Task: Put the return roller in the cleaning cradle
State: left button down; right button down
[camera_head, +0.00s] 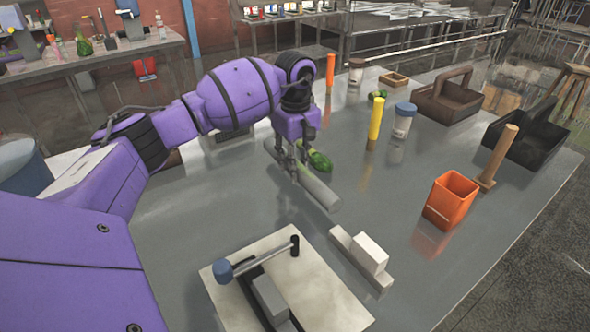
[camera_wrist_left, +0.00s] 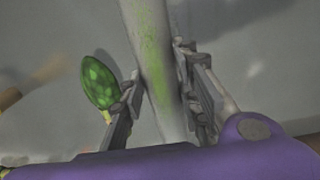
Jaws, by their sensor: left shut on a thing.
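A long grey roller (camera_head: 318,190) lies along the table's middle, slanting from upper left to lower right. My left gripper (camera_head: 291,172) comes down from above and is shut on it near its far end. In the left wrist view the roller (camera_wrist_left: 155,60) passes between the two fingers (camera_wrist_left: 157,95) and carries a green stain. I cannot tell whether it touches the table. I cannot tell for sure which thing is the cleaning cradle. A low grey bar with a pale block (camera_head: 370,253) stands in front of the roller. My right gripper is not in view.
A green, scaly object (camera_head: 319,160) lies close beside the gripper. A pale board (camera_head: 330,302) with a blue-ended rod (camera_head: 262,257) is at the front. An orange bin (camera_head: 450,200), a yellow cylinder (camera_head: 376,119) and a blue-lidded jar (camera_head: 403,121) stand to the right.

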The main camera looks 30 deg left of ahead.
pick_arm(q)
notch_tip(320, 180, down, 2)
jog(key=shift+f, duration=0.2)
jog(key=shift+f, duration=0.15)
jog(key=c, duration=1.3)
grip_release()
jog(key=shift+s, duration=0.1)
